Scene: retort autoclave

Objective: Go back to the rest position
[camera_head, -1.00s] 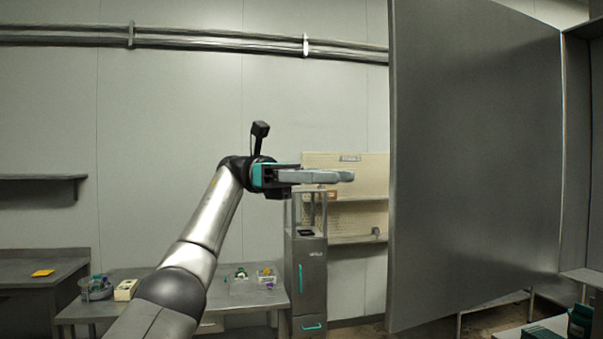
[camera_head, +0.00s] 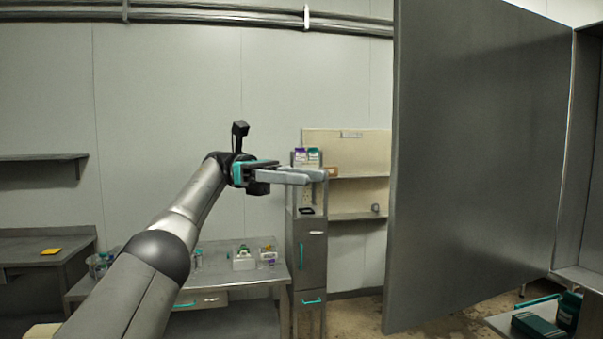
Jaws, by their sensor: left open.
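My left gripper (camera_head: 308,176) shows in the middle of the head view, its arm coming in from the lower left. Its fingers point to the right, open, with nothing visible between them. It is in mid-air, in front of the top of a tall grey cabinet as seen from the head. My right gripper is not in view.
A large grey door panel (camera_head: 480,160) stands to the right of my left gripper. A steel table (camera_head: 240,283) with several small containers is below. The grey cabinet (camera_head: 309,255) stands beside it. Green boxes (camera_head: 568,310) lie at the lower right. A wall shelf (camera_head: 40,157) is at left.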

